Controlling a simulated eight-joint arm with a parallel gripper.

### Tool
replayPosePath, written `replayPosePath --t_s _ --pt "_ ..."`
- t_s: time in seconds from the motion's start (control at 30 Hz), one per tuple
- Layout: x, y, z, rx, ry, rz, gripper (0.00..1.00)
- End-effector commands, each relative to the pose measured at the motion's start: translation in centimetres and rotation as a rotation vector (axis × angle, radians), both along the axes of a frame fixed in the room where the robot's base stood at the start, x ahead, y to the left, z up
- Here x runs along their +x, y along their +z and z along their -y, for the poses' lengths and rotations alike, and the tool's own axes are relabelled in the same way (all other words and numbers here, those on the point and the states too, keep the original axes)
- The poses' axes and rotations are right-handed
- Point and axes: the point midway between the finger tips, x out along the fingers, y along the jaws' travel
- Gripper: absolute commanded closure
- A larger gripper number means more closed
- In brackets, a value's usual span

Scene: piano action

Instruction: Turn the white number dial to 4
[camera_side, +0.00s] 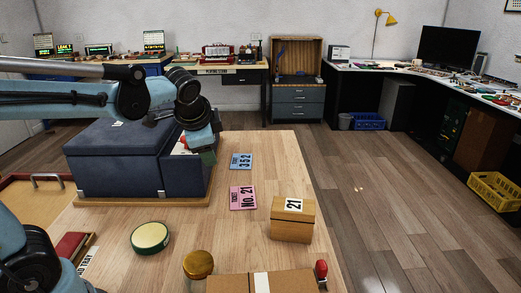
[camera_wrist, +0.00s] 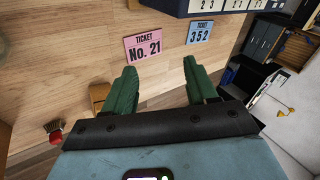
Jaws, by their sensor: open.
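A dark blue box (camera_side: 115,160) stands on a wooden base on the table in the side view. My gripper (camera_side: 207,157) is at its right side, in front of its pale panel (camera_side: 174,149), and hides part of it. In the wrist view my gripper (camera_wrist: 160,66) has its two green fingers spread, with nothing between them. At the top edge of the wrist view, white number plates (camera_wrist: 233,4) show on the blue box (camera_wrist: 180,7), cut off by the frame. I cannot make out the white dial or its setting, nor any contact with it.
A pink ticket (camera_side: 242,197) and a blue ticket (camera_side: 241,161) lie right of the box. A wooden box marked 21 (camera_side: 292,220), a round green-rimmed tin (camera_side: 150,238), a gold-lidded jar (camera_side: 198,264) and a red-handled stamp (camera_side: 321,272) stand nearer. The table's right edge is close.

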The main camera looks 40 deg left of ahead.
Motion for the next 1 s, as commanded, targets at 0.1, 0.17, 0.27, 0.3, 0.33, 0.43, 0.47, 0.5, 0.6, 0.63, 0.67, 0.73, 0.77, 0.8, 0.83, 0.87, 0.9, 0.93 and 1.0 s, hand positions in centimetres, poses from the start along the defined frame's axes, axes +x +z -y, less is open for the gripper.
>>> replayPosePath --t_s 0.1,0.17,0.27,0.3,0.33,0.43,0.47,0.5,0.6,0.63,0.67,0.73,0.77,0.8,0.83,0.87,0.9,0.93,1.0 --pt "0.0 0.0 0.0 0.000 0.000 0.000 0.43" --pt "0.0 0.0 0.0 0.000 0.000 0.000 0.43" --pt "0.1 0.0 -0.1 0.006 -0.004 -0.003 0.43" --pt "0.3 0.1 -0.2 0.019 -0.011 -0.009 0.43" --pt "0.5 0.1 -0.5 0.034 -0.021 -0.018 0.43" --pt "1.8 0.4 -1.8 0.132 -0.083 -0.068 0.43" --pt "2.3 0.6 -2.3 0.173 -0.110 -0.091 0.43" --pt "3.1 0.7 -3.2 0.237 -0.151 -0.130 0.43" --pt "5.4 1.1 -5.6 0.414 -0.260 -0.252 0.43" --pt "6.1 1.2 -6.3 0.464 -0.292 -0.294 0.43" --pt "6.7 1.3 -7.0 0.516 -0.324 -0.336 0.43" --pt "8.2 1.4 -8.6 0.629 -0.393 -0.440 0.43" --pt "8.8 1.4 -9.3 0.674 -0.422 -0.487 0.43" --pt "9.5 1.5 -10.1 0.735 -0.458 -0.551 0.43" --pt "10.0 1.5 -10.7 0.775 -0.482 -0.599 0.43" --pt "10.5 1.5 -11.3 0.813 -0.505 -0.648 0.43" --pt "11.1 1.4 -11.9 0.859 -0.535 -0.707 0.43" --pt "11.5 1.4 -12.4 0.889 -0.553 -0.751 0.43" --pt "12.3 1.4 -13.3 0.948 -0.590 -0.842 0.43"
